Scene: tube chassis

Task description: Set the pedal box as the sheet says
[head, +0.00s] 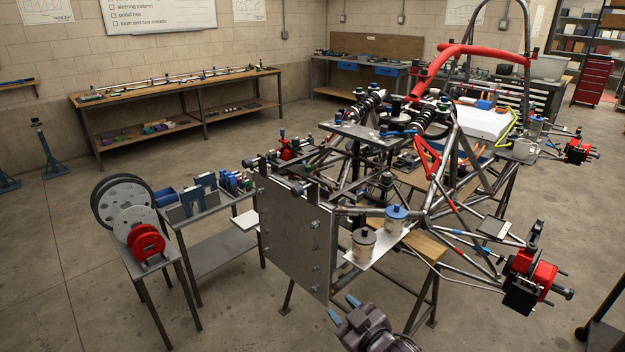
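The tube chassis (460,190) stands on trestles right of centre, with a large flat grey metal plate (292,240) upright at its near end. I cannot make out the pedal box for certain; the plate and tubes may hide it. A whiteboard (172,14) on the back wall has a checklist with "pedal box" in it. Papers with line drawings (248,10) hang beside it, too small to read. My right gripper (343,310) is at the bottom centre, below and in front of the plate. Its two blue-tipped fingers are apart with nothing between them. My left gripper is out of view.
A small stand with discs and a red part (148,241) is at left, beside a grey cart (215,203) with blocks. Two canisters (363,245) sit on a ledge near the plate. A red wheel hub (532,280) juts out right. Floor at lower left is clear.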

